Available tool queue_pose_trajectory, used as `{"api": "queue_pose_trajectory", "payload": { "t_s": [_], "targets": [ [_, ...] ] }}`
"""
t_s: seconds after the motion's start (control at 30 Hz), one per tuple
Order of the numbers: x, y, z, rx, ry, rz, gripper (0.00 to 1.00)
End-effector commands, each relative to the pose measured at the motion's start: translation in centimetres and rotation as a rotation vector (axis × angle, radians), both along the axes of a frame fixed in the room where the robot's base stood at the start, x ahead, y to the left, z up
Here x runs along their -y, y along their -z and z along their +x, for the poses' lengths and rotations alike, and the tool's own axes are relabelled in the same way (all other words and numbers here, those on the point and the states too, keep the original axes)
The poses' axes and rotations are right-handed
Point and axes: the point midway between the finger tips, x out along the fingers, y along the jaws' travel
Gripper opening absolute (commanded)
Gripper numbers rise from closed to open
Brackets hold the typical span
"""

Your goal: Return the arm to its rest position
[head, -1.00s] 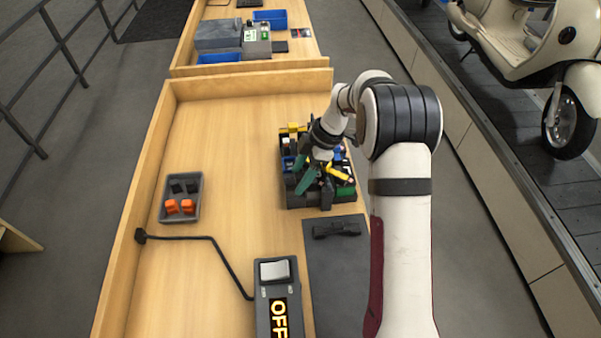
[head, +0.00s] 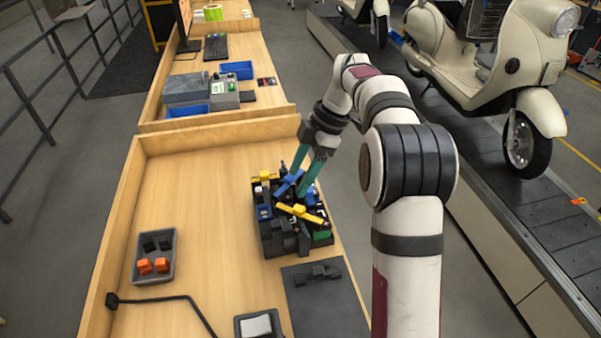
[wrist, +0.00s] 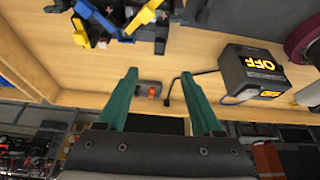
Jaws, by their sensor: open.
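My gripper (head: 307,171) has green fingers and hangs over the far right part of a black bin (head: 288,246) full of mixed tools and parts. In the wrist view, my gripper (wrist: 160,95) shows its two green fingers spread well apart with nothing between them. The bin's contents, with blue and yellow pieces (wrist: 112,22), show at the top of that view, apart from the fingers. My arm reaches up from the bottom right of the head view and bends over toward the bench.
A grey tray (head: 151,282) with orange and black blocks sits at the bench's left. A dark plate (head: 325,300) lies near the bin. The switch box (wrist: 250,72) reads OFF. A scooter (head: 490,60) stands on the conveyor at right. The bench's middle left is clear.

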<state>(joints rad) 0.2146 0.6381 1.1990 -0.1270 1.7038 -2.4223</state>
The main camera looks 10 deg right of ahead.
Motion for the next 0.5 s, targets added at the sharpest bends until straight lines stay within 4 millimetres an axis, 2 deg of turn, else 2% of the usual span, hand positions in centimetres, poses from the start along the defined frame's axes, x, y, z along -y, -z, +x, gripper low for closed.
{"api": "queue_pose_trajectory", "payload": {
  "t_s": [0.4, 0.47, 0.5],
  "targets": [
    [0.0, -0.2, 0.0, -0.002, 0.004, 0.0, 0.68],
    [-0.3, -0.6, -0.7, -0.02, 0.045, -0.007, 0.68],
    [-0.7, -1.3, -1.8, -0.048, 0.113, -0.018, 0.68]
  ]
}}
